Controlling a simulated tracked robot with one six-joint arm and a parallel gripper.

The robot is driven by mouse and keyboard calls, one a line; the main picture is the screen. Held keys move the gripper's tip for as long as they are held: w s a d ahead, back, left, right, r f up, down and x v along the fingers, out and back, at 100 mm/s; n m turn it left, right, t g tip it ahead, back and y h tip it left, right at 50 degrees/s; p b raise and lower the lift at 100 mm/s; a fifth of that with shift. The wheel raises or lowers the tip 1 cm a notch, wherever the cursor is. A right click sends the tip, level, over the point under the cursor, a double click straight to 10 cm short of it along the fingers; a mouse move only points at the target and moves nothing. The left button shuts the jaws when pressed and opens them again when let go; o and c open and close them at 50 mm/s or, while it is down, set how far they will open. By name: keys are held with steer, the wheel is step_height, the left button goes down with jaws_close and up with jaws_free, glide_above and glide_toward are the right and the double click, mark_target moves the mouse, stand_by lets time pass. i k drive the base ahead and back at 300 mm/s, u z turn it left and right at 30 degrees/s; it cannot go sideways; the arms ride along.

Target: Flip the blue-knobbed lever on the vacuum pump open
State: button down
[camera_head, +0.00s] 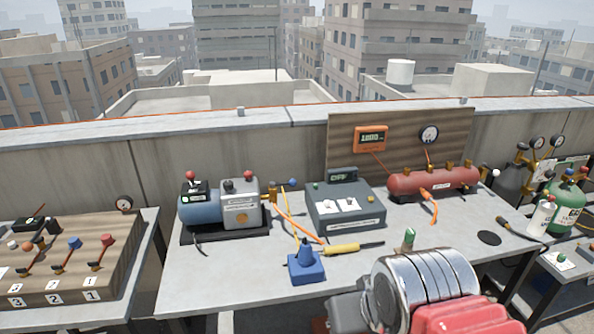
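The vacuum pump (240,212) stands on the grey table, left of its middle, with a blue motor body and a grey housing on a black base. A small blue knob (292,182) shows at its right side, by the brass fitting (272,191) where hoses join. The lever under the knob is too small to tell its exact angle. The pump also carries a red knob (190,175) and a small red cap on top. Part of my arm, silver and red, fills the lower right in front of the table. My gripper's fingertips do not show.
A grey box with an OFF display (342,174) stands right of the pump. A blue stand (306,266), a yellow-handled tool (342,249) and hoses lie in front. A red manifold (433,182) is at right. A wooden lever panel (60,262) is at left. Table's front left is clear.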

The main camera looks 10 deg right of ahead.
mark_target(292, 183)
steer(key=i, duration=0.9)
steer(key=u, duration=0.05)
